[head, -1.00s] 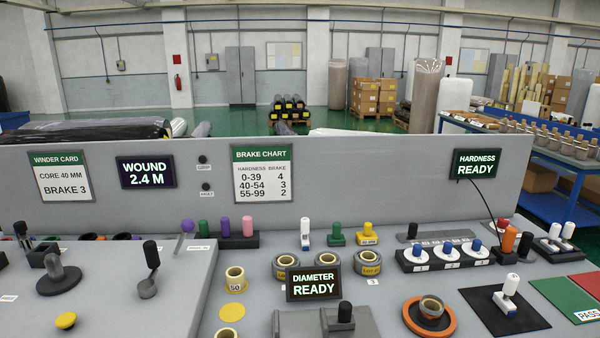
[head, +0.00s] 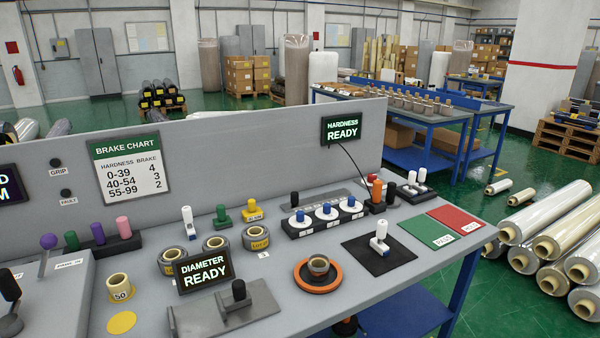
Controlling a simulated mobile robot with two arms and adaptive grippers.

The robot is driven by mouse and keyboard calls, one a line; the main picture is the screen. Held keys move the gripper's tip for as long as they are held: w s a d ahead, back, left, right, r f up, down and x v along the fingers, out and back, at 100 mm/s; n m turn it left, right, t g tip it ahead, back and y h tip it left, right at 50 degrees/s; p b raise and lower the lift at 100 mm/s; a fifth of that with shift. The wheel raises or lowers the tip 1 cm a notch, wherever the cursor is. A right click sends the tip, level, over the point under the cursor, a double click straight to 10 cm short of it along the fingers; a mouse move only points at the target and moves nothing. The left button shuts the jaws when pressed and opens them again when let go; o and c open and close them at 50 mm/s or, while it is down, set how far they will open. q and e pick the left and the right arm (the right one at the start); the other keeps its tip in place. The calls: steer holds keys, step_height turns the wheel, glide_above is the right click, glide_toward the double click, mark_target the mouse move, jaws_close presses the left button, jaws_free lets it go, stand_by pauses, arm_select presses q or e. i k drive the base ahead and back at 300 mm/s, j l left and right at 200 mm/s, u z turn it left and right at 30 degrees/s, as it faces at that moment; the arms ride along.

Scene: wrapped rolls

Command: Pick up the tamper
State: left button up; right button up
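No label in the head view marks the tamper, so I cannot tell which upright-handled tool it is. A white-handled tool (head: 380,238) stands upright on a black mat (head: 362,262) at the right of the bench. Neither of my grippers shows.
The grey bench (head: 315,322) also bears an orange disc (head: 302,273) with a small roll on it, a DIAMETER display (head: 205,273), and green (head: 432,228) and red (head: 462,222) pads. Large rolls (head: 550,218) lie on the floor at right.

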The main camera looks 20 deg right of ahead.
mark_target(392, 201)
steer(key=z, duration=1.25)
steer(key=i+l+u, duration=0.3)
steer(key=i, duration=0.1)
